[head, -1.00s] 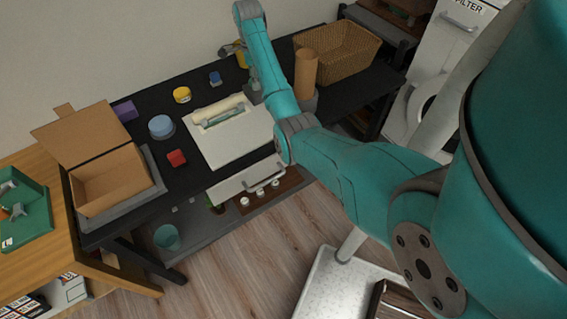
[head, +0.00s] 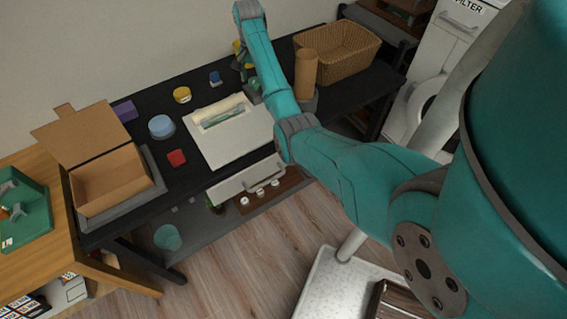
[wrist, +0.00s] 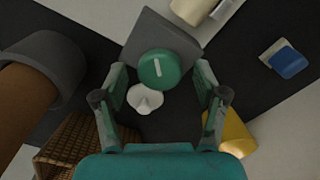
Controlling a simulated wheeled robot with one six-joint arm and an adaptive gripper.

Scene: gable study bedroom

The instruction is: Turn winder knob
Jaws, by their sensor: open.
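The winder knob (wrist: 158,70) shows in the wrist view as a round green disc with a white line across its top. It sits at the near edge of a dark grey block (wrist: 150,32). My gripper (wrist: 161,73) is open, with one finger on each side of the knob in the picture. Gaps show between the knob and both fingers; I cannot tell whether the fingertips are level with it. In the head view, my gripper (head: 246,66) is at the back of the black table, partly hidden by my arm. The knob cannot be made out there.
A small white piece (wrist: 145,99) lies just below the knob in the wrist view. A brown cylinder (wrist: 22,98) with a grey collar, a wicker basket (wrist: 66,145) and a yellow object (wrist: 235,134) are close by.

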